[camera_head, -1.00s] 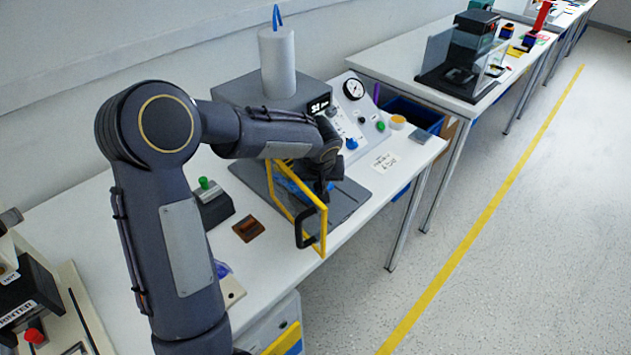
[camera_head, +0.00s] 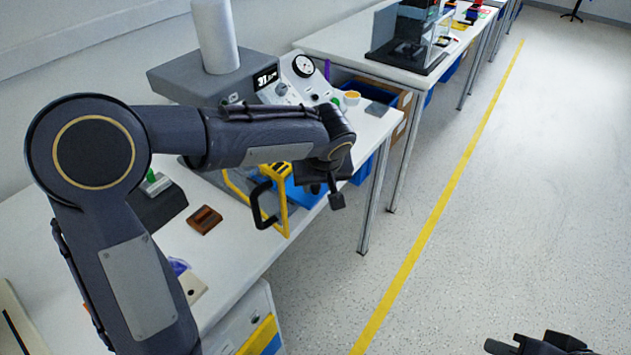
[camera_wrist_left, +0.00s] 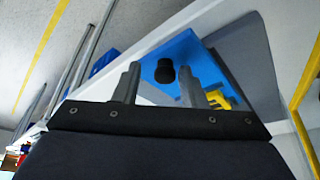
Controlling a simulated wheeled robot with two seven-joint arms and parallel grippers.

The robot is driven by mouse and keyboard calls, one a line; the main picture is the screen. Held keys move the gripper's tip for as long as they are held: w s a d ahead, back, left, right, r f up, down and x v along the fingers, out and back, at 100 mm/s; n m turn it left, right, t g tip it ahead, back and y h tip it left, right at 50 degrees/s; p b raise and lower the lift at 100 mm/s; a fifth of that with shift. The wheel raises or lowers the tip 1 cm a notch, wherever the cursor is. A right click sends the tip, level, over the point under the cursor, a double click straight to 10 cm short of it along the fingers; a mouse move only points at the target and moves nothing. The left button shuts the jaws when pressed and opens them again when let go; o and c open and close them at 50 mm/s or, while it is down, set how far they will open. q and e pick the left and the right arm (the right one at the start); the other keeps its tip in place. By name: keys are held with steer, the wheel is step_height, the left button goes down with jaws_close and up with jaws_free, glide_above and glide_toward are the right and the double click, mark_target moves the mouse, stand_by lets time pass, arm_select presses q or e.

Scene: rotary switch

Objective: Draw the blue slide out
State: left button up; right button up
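The blue slide (camera_head: 305,196) is a flat blue plate, partly hidden by my left arm, and reaches toward the table's front edge. In the left wrist view the slide (camera_wrist_left: 208,68) carries a black knob (camera_wrist_left: 165,71). My left gripper (camera_head: 325,194) is over the slide's front end. In the wrist view its fingers (camera_wrist_left: 160,84) stand apart on either side of the knob, with visible gaps; I cannot tell the depth between them. My right gripper (camera_head: 540,345) shows only partly at the bottom right, away from the table; its finger opening is unclear.
A yellow frame door (camera_head: 285,212) with a black handle (camera_head: 258,205) stands open left of the slide. The grey press (camera_head: 205,78) and gauge panel (camera_head: 303,66) are behind. A brown block (camera_head: 205,220) lies on the white table. The floor at right is clear.

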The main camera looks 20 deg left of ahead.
arm_select(q)
steer(key=shift+o, duration=0.2)
steer(key=shift+a, duration=0.1)
steer(key=shift+s+r, duration=0.1)
steer(key=shift+r, duration=0.4)
steer(key=v, duration=0.6)
steer(key=shift+s+r+p, duration=0.25)
steer(key=shift+r+p, duration=0.05)
steer(key=shift+p, duration=0.1)
